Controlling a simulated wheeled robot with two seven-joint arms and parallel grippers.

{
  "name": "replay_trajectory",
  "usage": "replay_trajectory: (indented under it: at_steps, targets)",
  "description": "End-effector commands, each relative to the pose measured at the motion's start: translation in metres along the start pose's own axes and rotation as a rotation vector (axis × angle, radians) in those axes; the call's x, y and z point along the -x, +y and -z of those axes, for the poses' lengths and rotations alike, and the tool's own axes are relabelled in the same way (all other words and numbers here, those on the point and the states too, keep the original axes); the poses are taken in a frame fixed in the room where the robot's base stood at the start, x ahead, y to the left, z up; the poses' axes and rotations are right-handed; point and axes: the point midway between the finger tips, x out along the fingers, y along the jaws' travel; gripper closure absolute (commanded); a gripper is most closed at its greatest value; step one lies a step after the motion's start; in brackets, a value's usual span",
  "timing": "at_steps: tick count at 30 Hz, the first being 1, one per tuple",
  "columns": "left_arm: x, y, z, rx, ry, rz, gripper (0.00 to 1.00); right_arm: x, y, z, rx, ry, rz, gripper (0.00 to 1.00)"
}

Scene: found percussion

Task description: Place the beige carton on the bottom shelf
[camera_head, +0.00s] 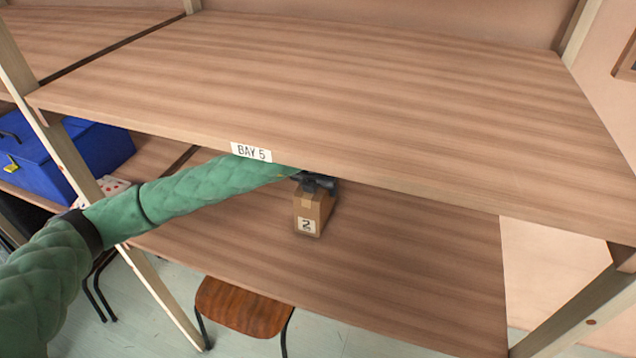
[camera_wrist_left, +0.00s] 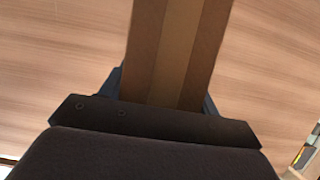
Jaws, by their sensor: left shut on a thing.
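The beige carton (camera_head: 308,212), a small box with a tape strip and a label reading 2, is at the lower shelf (camera_head: 420,265), under the front edge of the upper shelf. My left gripper (camera_head: 316,183) is shut on its upper part, reaching in from the left below the upper shelf. In the left wrist view the carton (camera_wrist_left: 178,50) stands between the fingers, with wood grain behind it. I cannot tell whether its base touches the lower shelf. My right gripper is not in view.
The upper shelf (camera_head: 350,90) with a BAY 5 tag (camera_head: 251,152) overhangs my left arm closely. A blue toolbox (camera_head: 70,155) sits in the bay to the left, past a post (camera_head: 60,140). A chair (camera_head: 243,307) stands below. The lower shelf is clear to the right.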

Motion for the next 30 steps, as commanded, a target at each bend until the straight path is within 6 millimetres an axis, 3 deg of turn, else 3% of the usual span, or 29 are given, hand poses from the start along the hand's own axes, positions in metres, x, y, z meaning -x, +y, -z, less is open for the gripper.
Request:
replay_trajectory:
  at_steps: [19,20,22,30]
  targets:
    - [-0.0036,-0.0001,0.0015,0.000,-0.001,0.000,0.74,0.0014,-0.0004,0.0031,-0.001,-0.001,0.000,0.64]
    - [-0.0035,0.0000,0.0016,0.000,0.000,0.000,0.32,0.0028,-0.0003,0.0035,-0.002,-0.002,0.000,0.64]
    - [-0.0035,0.0000,0.0016,0.000,0.000,0.000,0.19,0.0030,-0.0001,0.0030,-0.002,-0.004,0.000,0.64]
    - [-0.0034,0.0000,0.0017,0.000,0.000,0.000,0.17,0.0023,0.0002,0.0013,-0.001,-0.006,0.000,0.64]
